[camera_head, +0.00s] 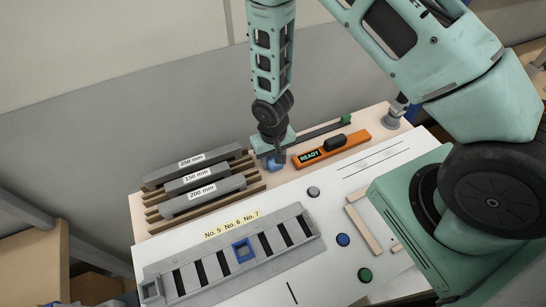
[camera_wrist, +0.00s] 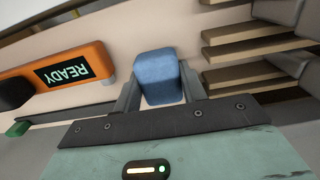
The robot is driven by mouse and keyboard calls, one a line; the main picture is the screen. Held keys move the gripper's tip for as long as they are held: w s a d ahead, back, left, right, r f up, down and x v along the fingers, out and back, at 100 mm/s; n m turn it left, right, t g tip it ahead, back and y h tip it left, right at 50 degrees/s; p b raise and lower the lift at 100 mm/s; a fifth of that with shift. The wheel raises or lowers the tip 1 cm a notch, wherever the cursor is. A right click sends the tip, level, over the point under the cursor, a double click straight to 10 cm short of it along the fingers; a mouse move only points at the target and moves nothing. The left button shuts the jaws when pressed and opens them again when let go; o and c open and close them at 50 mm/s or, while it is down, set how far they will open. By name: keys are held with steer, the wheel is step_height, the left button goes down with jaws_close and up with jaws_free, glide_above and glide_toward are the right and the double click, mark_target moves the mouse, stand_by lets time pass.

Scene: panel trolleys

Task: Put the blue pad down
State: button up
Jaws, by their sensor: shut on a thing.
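The blue pad (camera_wrist: 158,77) sits between my gripper's two fingers in the wrist view. In the head view the blue pad (camera_head: 275,165) shows as a small blue patch below my gripper (camera_head: 277,160). The gripper is shut on the pad, near the back of the table, between the orange device and the grey bars. I cannot tell whether the pad touches the table.
An orange device (camera_head: 333,149) reading READY lies to the right. Grey labelled bars (camera_head: 200,178) on wooden racks stand to the left. A grey slotted rail (camera_head: 190,276) with a blue square (camera_head: 242,250) lies in front. Round buttons (camera_head: 343,240) sit on the white panel.

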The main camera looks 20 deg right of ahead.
mark_target(273, 157)
steer(key=shift+f, duration=0.3)
steer(key=o, duration=1)
steer(key=shift+s, duration=0.1)
steer(key=shift+c, duration=0.2)
steer(key=shift+o, duration=0.3)
steer(key=shift+r, duration=0.55)
step_height(273, 157, up, 12)
steer(key=b, duration=0.2)
steer(key=s+a+r+n, duration=0.3)
steer(key=s+r+n, duration=0.1)
steer(key=s+r, duration=0.4)
steer(key=s+a+r+n, duration=0.3)
steer(key=s+r, duration=0.6)
steer(key=s, duration=0.1)
steer(key=shift+s+a+n+y, duration=0.15)
steer(key=shift+s+n+y, duration=0.15)
steer(key=shift+s+n, duration=0.1)
